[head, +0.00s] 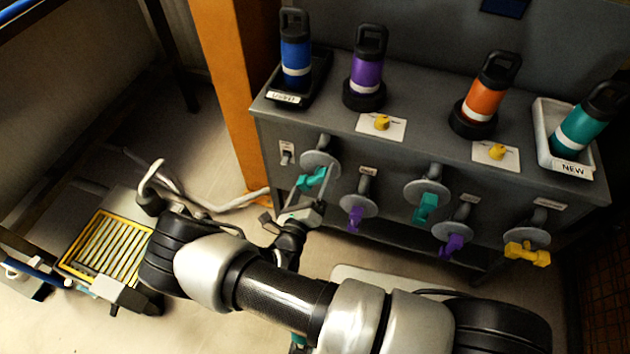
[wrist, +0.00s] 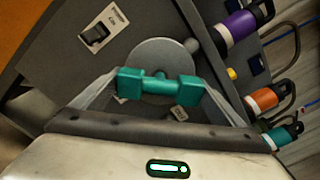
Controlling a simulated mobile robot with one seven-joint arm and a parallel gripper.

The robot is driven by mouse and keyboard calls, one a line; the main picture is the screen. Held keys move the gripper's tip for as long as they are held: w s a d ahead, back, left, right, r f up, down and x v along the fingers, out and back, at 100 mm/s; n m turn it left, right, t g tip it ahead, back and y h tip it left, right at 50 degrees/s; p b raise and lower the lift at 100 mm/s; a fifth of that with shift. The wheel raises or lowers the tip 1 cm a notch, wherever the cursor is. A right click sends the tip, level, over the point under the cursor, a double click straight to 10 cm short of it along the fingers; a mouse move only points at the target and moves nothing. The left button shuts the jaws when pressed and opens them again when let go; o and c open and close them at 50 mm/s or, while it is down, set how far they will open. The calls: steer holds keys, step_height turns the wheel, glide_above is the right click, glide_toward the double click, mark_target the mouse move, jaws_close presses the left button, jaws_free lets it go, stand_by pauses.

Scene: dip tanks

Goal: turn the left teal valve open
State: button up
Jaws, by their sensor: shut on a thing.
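The left teal valve (head: 311,179) is on the front of the grey cabinet, below a round grey flange at its left end. In the wrist view the teal handle (wrist: 160,86) lies crosswise in front of the round grey disc. My gripper (head: 309,187) reaches up to it from below. In the wrist view my gripper (wrist: 158,90) has one pale finger at each end of the handle and is shut on it. A second teal valve (head: 426,207) sits farther right on the same front, clear of my gripper.
Purple valves (head: 355,216) (head: 452,245) and a yellow valve (head: 527,253) share the cabinet front (head: 400,170). Blue (head: 296,62), purple (head: 367,70), orange (head: 485,98) and teal (head: 580,128) bottles stand on top. An orange post (head: 228,80) rises at the cabinet's left.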

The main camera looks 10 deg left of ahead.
steer(key=n+b, duration=0.1)
steer(key=n, duration=0.3)
steer(key=shift+f+n, duration=0.1)
steer(key=shift+n, duration=2.2)
steer(key=o, duration=0.7)
steer(key=s, duration=0.5)
steer(key=s+a, duration=0.1)
steer(key=s, duration=1.1)
steer(key=shift+s+a, duration=0.15)
steer(key=shift+s, duration=0.1)
